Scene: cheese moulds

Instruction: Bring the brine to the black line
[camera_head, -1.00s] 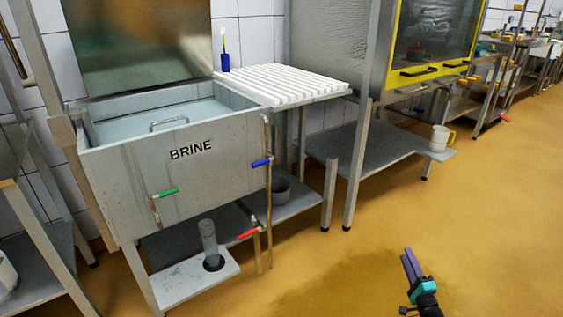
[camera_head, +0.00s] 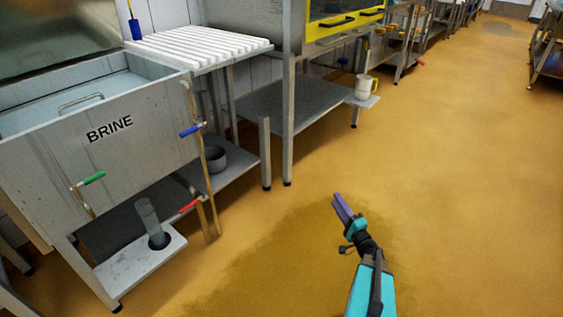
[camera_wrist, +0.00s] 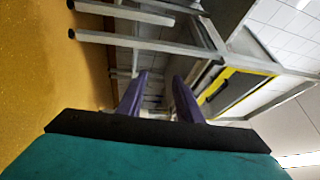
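The grey brine tank (camera_head: 130,150), lettered BRINE, stands at the left in the head view, with pale liquid (camera_head: 60,103) inside. A green-handled valve (camera_head: 92,178), a blue-handled valve (camera_head: 190,130) and a red-handled valve (camera_head: 189,206) are on its pipes. A clear cylinder (camera_head: 148,214) stands on a small low shelf below; I cannot make out a black line. My gripper (camera_head: 340,207) is over the floor, right of the tank and apart from it. In the wrist view its purple fingers (camera_wrist: 159,93) are spread with nothing between them.
A white slatted rack (camera_head: 200,45) adjoins the tank. A dark pot (camera_head: 215,158) sits on the lower shelf. A pale jug (camera_head: 362,88) stands on a low shelf (camera_head: 300,102) further right. The ochre floor (camera_head: 450,180) is open, with a dark wet-looking patch (camera_head: 290,245).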

